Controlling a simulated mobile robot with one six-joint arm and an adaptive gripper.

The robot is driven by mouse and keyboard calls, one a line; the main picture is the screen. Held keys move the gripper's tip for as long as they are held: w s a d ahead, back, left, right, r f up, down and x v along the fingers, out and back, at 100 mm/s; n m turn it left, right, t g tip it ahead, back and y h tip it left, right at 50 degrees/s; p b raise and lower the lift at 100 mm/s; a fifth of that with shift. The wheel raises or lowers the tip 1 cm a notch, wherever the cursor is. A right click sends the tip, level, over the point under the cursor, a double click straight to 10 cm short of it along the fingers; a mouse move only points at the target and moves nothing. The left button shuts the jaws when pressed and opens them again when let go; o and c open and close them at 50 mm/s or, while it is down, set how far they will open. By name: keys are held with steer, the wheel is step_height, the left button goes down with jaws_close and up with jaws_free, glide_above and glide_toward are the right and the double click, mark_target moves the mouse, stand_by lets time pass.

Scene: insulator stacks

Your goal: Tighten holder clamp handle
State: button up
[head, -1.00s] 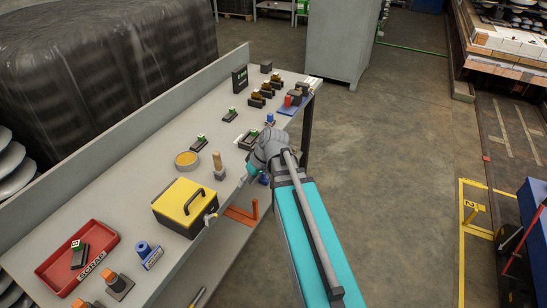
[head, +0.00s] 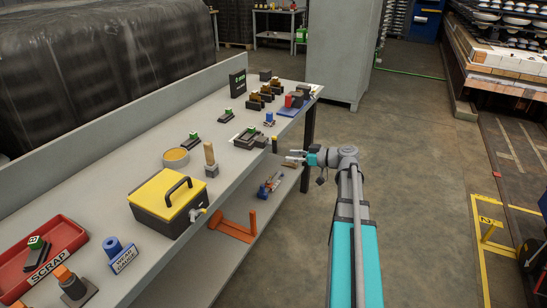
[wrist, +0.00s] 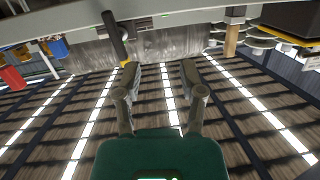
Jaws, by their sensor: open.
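A small dark upright handle with a yellow tip (head: 275,144) stands at the bench's front edge, beside a dark flat fixture with a green top (head: 249,138). I take it to be the holder clamp handle, but it is small in the head view. My gripper (head: 293,158) is just off the bench edge, to its right and apart from it. In the wrist view, which looks upside down, a dark rod with a yellow tip (wrist: 115,38) lies beyond the left finger. My gripper (wrist: 158,76) is open, with nothing between its fingers.
A yellow-topped black box (head: 168,200), a wooden-handled tool (head: 210,160) and a tan round dish (head: 176,158) stand on the bench (head: 130,150). A red scrap tray (head: 60,240) is at the near left. An orange bracket (head: 236,229) is below the bench.

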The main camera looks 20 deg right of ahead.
steer(key=t+b, duration=0.2)
glide_toward(276, 144)
steer(key=v, duration=0.2)
steer(key=shift+s+d+f+n+t+b, duration=0.3)
steer(key=shift+s+d, duration=0.1)
steer(key=shift+d, duration=0.1)
steer(key=shift+w+a, duration=0.15)
steer(key=shift+x, duration=6.75)
steer(key=shift+f, duration=0.1)
jaws_close()
steer(key=shift+a, duration=0.15)
